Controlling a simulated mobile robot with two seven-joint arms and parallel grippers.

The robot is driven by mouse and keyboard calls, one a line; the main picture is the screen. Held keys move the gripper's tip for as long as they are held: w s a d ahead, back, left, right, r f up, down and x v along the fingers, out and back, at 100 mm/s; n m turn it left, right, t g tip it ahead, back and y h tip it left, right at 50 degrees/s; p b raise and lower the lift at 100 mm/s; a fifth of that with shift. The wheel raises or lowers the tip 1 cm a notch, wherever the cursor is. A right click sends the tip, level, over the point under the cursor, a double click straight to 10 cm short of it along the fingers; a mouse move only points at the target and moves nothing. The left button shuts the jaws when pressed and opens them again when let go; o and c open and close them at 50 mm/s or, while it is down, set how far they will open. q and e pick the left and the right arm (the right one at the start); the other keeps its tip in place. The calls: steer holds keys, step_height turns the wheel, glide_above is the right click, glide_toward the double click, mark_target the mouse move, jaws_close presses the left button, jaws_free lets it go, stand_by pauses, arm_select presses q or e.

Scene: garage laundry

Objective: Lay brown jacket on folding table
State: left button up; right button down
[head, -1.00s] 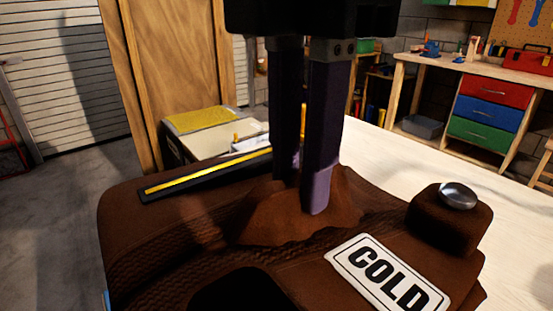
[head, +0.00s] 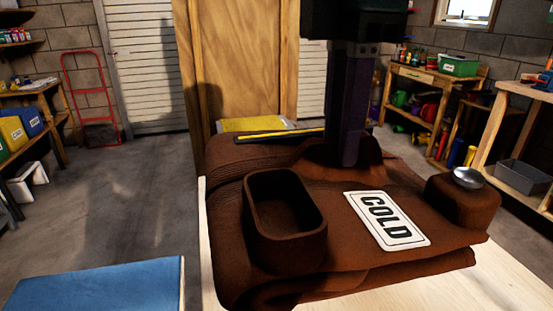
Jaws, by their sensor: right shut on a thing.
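The brown jacket (head: 225,210) is a thick, folded heap on the pale folding table (head: 440,295), whose top shows at the front and right. A white COLD label (head: 388,221) lies on the jacket. My right gripper (head: 352,160) points down from above, shut on a raised pinch of brown cloth toward the jacket's far side. The fingers overlap in this view and their tips are partly hidden by cloth. My left gripper is not in view.
A brown open-topped tray shape (head: 285,215) and a brown block with a silver dome (head: 468,178) sit on the jacket. A black-and-yellow strip (head: 280,135) lies behind. A blue surface (head: 95,288) is at lower left. Open floor (head: 110,215) lies left.

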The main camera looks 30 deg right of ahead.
arm_select(q)
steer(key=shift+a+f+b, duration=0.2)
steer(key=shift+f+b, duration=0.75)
steer(key=shift+b, duration=0.05)
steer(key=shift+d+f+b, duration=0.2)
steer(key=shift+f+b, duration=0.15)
steer(key=shift+b, duration=0.05)
arm_select(e)
steer(key=shift+w+d+f, duration=0.1)
steer(key=shift+f, duration=9.9)
steer(key=c, duration=0.7)
jaws_free()
steer(key=shift+f, duration=0.15)
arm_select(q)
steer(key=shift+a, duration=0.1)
